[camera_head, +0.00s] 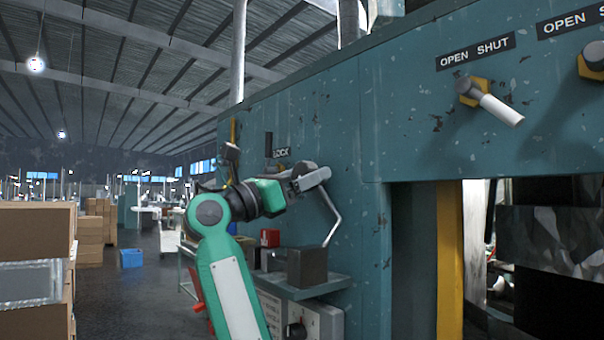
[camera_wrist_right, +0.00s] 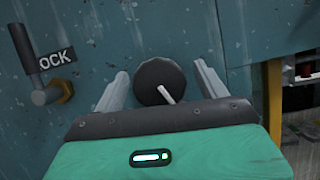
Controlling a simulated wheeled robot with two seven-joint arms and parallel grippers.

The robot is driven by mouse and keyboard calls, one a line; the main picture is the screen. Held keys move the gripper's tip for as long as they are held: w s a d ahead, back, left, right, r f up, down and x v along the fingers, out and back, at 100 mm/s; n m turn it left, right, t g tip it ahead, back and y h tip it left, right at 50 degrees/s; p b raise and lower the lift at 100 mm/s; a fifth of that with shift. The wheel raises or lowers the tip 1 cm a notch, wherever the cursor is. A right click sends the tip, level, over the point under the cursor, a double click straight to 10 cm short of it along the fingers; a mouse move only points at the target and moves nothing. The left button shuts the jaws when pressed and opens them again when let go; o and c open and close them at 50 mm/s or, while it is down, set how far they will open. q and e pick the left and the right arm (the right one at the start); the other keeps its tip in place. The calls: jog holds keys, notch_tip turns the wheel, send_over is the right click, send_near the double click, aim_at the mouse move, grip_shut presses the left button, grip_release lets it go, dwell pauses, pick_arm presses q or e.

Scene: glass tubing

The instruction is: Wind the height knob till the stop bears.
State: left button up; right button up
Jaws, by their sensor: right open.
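In the right wrist view a dark round knob (camera_wrist_right: 152,76) lies between the fingers of my right gripper (camera_wrist_right: 161,73), with a pale rod (camera_wrist_right: 167,95) in front of its lower part. The fingers stand open, one on each side of the knob, with a narrow gap on both sides. In the head view my right gripper (camera_head: 312,180) is up at the teal machine face, and I cannot make out the knob there. A thin bent rod (camera_head: 335,216) hangs down beside the gripper. I see no label on the knob and cannot make out a stop. My left gripper is out of view.
A dark lever (camera_wrist_right: 26,50) by a partly hidden "OCK" label (camera_wrist_right: 55,58) is left of the gripper. A dark block (camera_head: 307,267) stands on a shelf below. Two handles (camera_head: 497,107) marked "OPEN SHUT" are at upper right. Cardboard boxes (camera_head: 35,232) stand far left.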

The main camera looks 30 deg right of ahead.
jog(key=shift+w, duration=0.1)
jog(key=shift+c, duration=0.4)
jog(key=shift+f, duration=0.1)
jog(key=c, duration=0.9)
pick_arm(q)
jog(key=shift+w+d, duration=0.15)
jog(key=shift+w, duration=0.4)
pick_arm(e)
jog(key=shift+o, duration=0.2)
jog(key=m+g, duration=0.1)
jog(key=m, duration=0.2)
jog(key=shift+m+g+y, duration=0.4)
jog(key=m+g+y, duration=0.1)
jog(key=m, duration=0.3)
jog(key=shift+g, duration=0.4)
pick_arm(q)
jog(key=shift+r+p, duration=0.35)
pick_arm(e)
jog(key=shift+m+g+y, duration=0.3)
jog(key=shift+m+y, duration=0.2)
jog(key=shift+m, duration=0.8)
